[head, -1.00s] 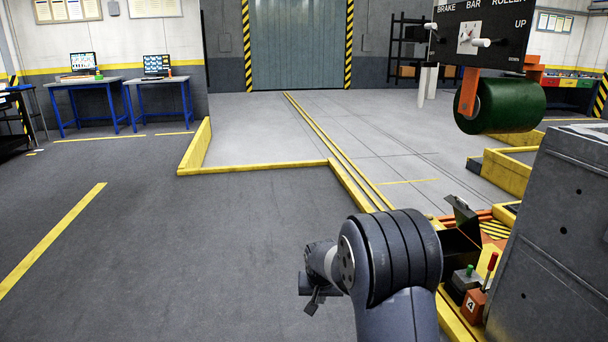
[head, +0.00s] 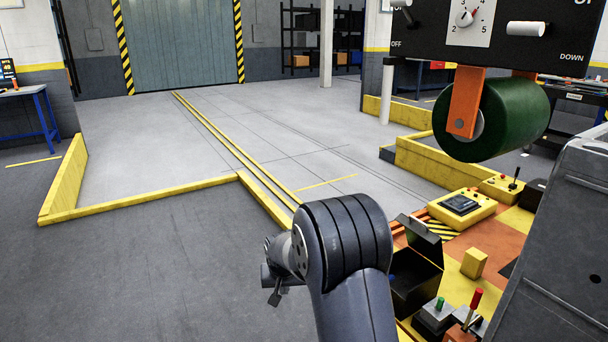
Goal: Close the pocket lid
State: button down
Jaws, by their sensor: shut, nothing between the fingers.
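The pocket is a black open box (head: 428,284) on the carrier deck, just right of my arm. Its lid (head: 420,238) is black with a small light handle on top, and it stands raised and tilted at the far edge. My arm hides the box's left part. My gripper (head: 274,290) is left of the arm's wrist joint, over the grey floor, apart from the box and lid. It is small in view and looks shut and empty.
A grey block with a red lever (head: 474,305) and a green button stands in front of the pocket. A yellow block (head: 474,263) and a yellow control box (head: 462,206) are to its right and behind. A green roller (head: 490,120) hangs above. A grey housing (head: 570,240) bounds the right.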

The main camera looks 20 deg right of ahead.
aim_at(419, 238)
jog(key=i+z, duration=0.1)
jog(key=i, duration=0.6)
jog(key=i+j+z, duration=0.1)
jog(key=i, duration=0.65)
jog(key=i+l+z, duration=0.1)
jog(key=z, duration=0.3)
jog(key=i+z, duration=0.6)
jog(key=z, duration=0.15)
jog(key=i+j+z, duration=0.1)
jog(key=z, duration=0.3)
jog(key=i+z, duration=0.2)
jog(key=z, duration=0.25)
